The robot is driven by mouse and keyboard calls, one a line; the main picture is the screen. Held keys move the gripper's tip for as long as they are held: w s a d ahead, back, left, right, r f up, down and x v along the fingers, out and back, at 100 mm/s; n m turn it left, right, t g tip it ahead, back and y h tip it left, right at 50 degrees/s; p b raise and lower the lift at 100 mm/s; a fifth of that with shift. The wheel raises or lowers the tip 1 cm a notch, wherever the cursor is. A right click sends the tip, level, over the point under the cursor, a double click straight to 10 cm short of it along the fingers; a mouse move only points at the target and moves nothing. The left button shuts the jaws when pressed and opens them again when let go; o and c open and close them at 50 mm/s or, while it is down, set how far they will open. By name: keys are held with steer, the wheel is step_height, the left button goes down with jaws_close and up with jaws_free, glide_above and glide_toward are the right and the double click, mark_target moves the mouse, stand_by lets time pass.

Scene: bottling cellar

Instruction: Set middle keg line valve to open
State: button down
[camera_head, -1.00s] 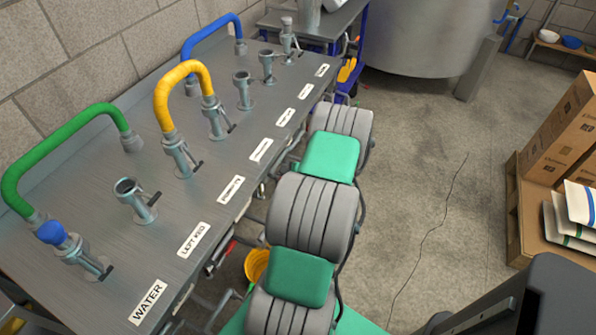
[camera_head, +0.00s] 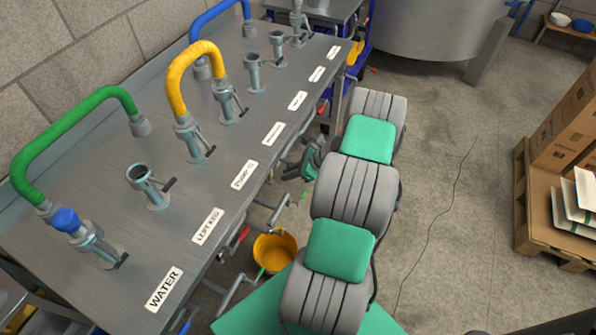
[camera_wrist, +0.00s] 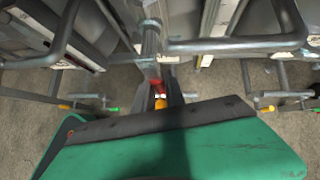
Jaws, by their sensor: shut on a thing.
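The steel bench (camera_head: 110,160) has a row of pipe ports with labels along its front edge. WATER (camera_head: 164,288) and LEFT KEG (camera_head: 207,226) are readable; the farther labels are too small to read surely. Valve levers hang below the front edge. My gripper (camera_wrist: 162,92) is at the pipework under this edge, seen in the wrist view as dark fingers closed around a red valve handle (camera_wrist: 156,84). The pipe (camera_wrist: 151,42) runs away from it. In the head view my gripper (camera_head: 297,163) is partly hidden by my arm. I cannot read which line this valve serves.
Green, yellow (camera_head: 178,80) and blue hoses arch over the bench. A yellow bucket (camera_head: 275,250) stands on the floor near the bench front. Another red handle (camera_head: 240,236) sits nearby. Boxes on a pallet (camera_head: 548,215) stand right; floor between is clear.

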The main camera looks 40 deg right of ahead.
steer(key=shift+a, duration=0.15)
steer(key=c, duration=1.6)
jaws_free()
steer(key=shift+o, duration=1.1)
steer(key=v, duration=0.8)
steer(key=shift+f, duration=0.1)
